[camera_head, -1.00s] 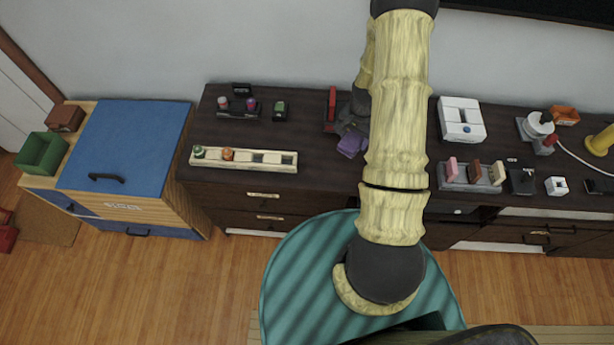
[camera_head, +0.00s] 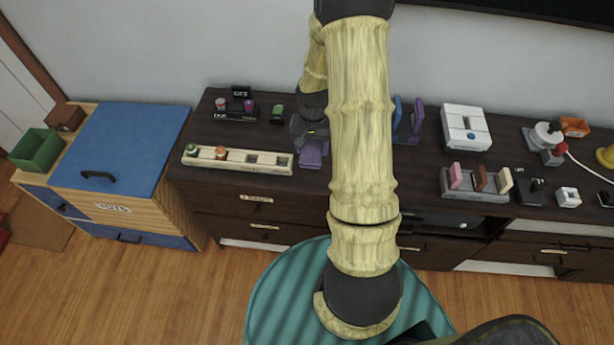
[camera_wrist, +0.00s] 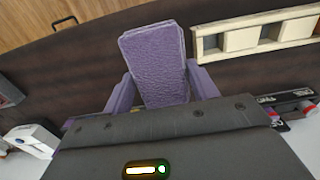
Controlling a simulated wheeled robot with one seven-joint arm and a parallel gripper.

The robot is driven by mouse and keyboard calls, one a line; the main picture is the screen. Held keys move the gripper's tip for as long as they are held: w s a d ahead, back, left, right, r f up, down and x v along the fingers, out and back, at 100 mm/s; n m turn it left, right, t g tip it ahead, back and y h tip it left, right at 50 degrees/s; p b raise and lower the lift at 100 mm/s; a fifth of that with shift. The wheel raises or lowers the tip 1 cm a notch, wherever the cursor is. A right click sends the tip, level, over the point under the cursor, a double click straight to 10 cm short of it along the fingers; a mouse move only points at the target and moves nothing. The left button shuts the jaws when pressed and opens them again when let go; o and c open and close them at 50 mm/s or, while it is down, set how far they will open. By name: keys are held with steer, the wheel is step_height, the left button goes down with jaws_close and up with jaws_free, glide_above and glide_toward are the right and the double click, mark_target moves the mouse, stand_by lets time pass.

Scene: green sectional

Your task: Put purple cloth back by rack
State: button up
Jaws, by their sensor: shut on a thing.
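The purple cloth (camera_wrist: 153,62) is a flat rectangular pad with a rough surface. It stands out between the two purple fingers of my gripper (camera_wrist: 160,88) in the wrist view, and the gripper is shut on it. In the head view the purple cloth (camera_head: 313,153) shows below my gripper (camera_head: 310,140), over the dark counter just right of the long cream tray. A rack (camera_head: 405,137) with a blue upright piece and a purple upright piece shows right of my arm. Its left part is hidden behind my arm.
The cream slotted tray (camera_head: 225,160) lies close left of the cloth; it also shows in the wrist view (camera_wrist: 240,40). A grey holder (camera_head: 470,195) with several blocks and a white box (camera_head: 465,130) stand to the right. Small dark containers (camera_head: 235,112) stand behind the tray.

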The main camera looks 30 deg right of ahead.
glide_above(311, 174)
steer(key=shift+f, duration=2.95)
steer(key=shift+f+p, duration=0.4)
steer(key=shift+f, duration=1.65)
steer(key=shift+f, duration=0.15)
steer(key=o, duration=1)
step_height(311, 174, up, 12)
steer(key=shift+r+b, duration=0.15)
steer(key=shift+b, duration=0.35)
